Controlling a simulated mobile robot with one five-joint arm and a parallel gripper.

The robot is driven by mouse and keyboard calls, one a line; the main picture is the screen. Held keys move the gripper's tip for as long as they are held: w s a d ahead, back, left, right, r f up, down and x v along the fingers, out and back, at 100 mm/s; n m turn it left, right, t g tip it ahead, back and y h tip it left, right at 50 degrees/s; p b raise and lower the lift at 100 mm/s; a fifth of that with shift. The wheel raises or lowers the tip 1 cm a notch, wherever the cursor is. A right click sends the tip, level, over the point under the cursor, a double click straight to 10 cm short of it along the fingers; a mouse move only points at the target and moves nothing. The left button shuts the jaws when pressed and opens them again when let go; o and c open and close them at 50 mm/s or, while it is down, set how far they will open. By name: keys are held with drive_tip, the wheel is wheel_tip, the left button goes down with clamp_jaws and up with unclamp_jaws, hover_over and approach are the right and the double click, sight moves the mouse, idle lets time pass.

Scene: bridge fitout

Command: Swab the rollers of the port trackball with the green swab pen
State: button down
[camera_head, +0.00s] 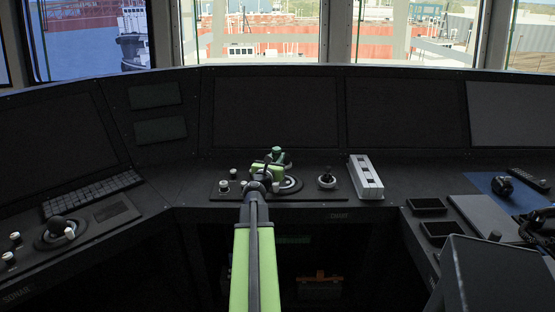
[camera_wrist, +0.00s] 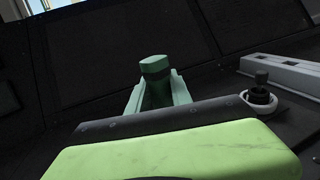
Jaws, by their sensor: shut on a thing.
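My gripper (camera_head: 270,165) is at the end of my outstretched arm, above the centre console. In the wrist view its pale green jaws (camera_wrist: 158,98) are shut on the green swab pen (camera_wrist: 155,70), whose dark green top stands up between them. The pen's green top also shows in the head view (camera_head: 277,152); its lower end is hidden. A round ringed fitting (camera_head: 291,185) sits on the console just right of and below the gripper, partly covered by it. Another ringed fitting with a dark ball or knob (camera_head: 56,226) is on the left console. I cannot make out any rollers.
A small black-topped knob (camera_head: 326,178) stands right of the gripper, then a raised white-grey box (camera_head: 366,178). Pale knobs (camera_head: 224,186) are to the left. Dark screens rise behind. Black trays (camera_head: 427,206) and a grey plate (camera_head: 485,215) lie on the right console.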

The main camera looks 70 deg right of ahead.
sight(278, 152)
drive_tip(key=shift+s, duration=0.1)
drive_tip(key=shift+s+a, duration=0.35)
idle(0.5)
wheel_tip(278, 152, up, 3)
drive_tip(key=p, duration=0.3)
